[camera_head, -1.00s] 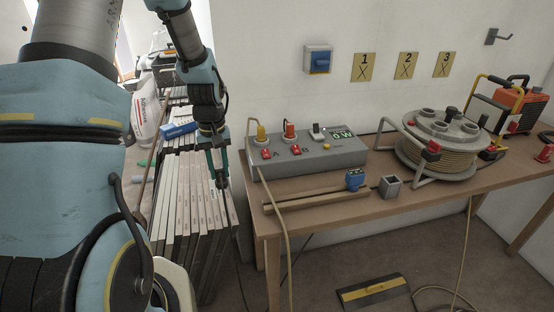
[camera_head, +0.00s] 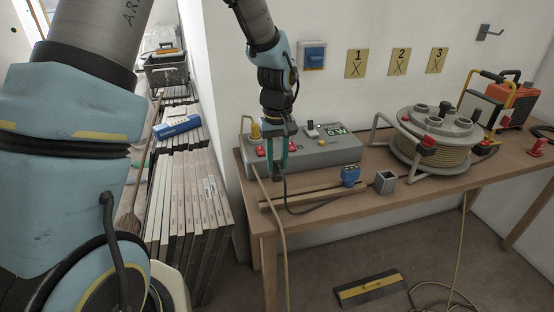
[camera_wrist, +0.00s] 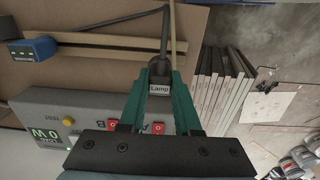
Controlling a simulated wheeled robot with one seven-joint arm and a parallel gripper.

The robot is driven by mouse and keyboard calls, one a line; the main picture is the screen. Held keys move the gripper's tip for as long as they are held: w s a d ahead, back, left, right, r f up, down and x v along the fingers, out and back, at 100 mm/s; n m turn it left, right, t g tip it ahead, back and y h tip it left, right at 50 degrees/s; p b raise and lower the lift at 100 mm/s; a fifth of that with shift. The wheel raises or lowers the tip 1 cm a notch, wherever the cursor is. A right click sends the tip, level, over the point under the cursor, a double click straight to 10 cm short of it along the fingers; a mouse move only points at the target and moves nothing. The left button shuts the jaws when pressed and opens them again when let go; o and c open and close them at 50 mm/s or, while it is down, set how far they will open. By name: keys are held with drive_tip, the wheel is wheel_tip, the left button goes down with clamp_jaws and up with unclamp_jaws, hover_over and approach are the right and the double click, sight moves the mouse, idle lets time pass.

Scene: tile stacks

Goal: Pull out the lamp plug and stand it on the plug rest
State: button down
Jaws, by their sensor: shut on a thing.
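My gripper (camera_head: 277,176) is shut on the dark lamp plug, whose label reads "Lamp" in the wrist view (camera_wrist: 160,86). It holds the plug in front of the grey power box (camera_head: 325,153), apart from its sockets, near the wooden rail on the table. A dark cable (camera_wrist: 165,30) runs from the plug across the table. A small grey open-topped square holder (camera_head: 385,182) stands right of the rail; I cannot tell whether it is the plug rest. The plug's lower end is hard to make out in the head view.
A wooden rail (camera_head: 312,196) lies along the table (camera_head: 420,192), with a blue device (camera_head: 350,176) at its right end. A cable reel (camera_head: 437,143) stands to the right. Upright tiles (camera_head: 185,205) stand left of the table.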

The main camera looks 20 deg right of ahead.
sight(277, 172)
drive_tip(key=shift+f+b, duration=1.3)
drive_tip(key=shift+f, duration=0.7)
drive_tip(key=shift+f+b, duration=1)
drive_tip(key=shift+f, duration=0.65)
idle(0.4)
drive_tip(key=c, duration=0.5)
unclamp_jaws()
drive_tip(key=shift+c, duration=0.2)
drive_tip(key=shift+r, duration=0.15)
drive_tip(key=shift+r+p, duration=2.25)
drive_tip(key=shift+r, duration=0.7)
